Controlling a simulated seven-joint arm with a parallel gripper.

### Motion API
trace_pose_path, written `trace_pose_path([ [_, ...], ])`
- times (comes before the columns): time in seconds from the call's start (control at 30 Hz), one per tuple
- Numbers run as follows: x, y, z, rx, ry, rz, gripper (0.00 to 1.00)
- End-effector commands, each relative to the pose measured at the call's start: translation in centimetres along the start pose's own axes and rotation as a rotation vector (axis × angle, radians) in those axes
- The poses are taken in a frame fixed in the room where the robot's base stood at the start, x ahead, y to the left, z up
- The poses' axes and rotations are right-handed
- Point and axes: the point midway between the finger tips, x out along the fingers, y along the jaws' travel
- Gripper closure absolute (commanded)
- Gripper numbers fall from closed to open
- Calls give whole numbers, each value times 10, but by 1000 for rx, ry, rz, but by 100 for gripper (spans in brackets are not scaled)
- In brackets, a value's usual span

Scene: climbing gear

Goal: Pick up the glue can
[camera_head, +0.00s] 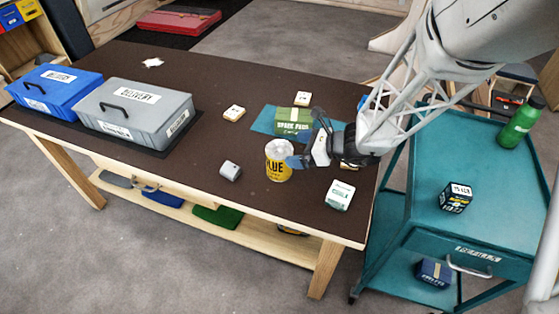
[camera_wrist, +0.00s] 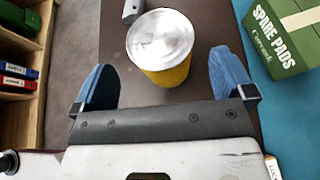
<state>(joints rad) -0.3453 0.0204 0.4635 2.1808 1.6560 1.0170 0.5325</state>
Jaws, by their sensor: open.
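The yellow glue can (camera_head: 279,163) with dark lettering stands upright on the brown table, near its front edge. In the wrist view its pale metal lid and yellow side (camera_wrist: 160,50) show just beyond and between my fingers. My gripper (camera_head: 302,148) is open, with blue fingertips, at the can's right side in the head view. In the wrist view my gripper (camera_wrist: 165,85) has its two fingers spread wider than the can, with nothing held. Whether a finger touches the can cannot be told.
A green spare pads box (camera_head: 293,121) sits on a blue mat behind the can. A small grey object (camera_head: 230,171) lies left of it, and a white-green box (camera_head: 340,195) lies right. Grey (camera_head: 140,112) and blue (camera_head: 52,89) cases stand at the left. A teal cart (camera_head: 480,225) stands right.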

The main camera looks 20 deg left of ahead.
Motion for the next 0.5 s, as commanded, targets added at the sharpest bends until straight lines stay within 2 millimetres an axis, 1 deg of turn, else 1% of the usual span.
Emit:
trace_pose_path([
  [0.1,9,1,0,-1,1,2,0],
  [0.2,12,0,0,0,1,1,0],
  [0.5,13,0,0,0,1,1,0],
])
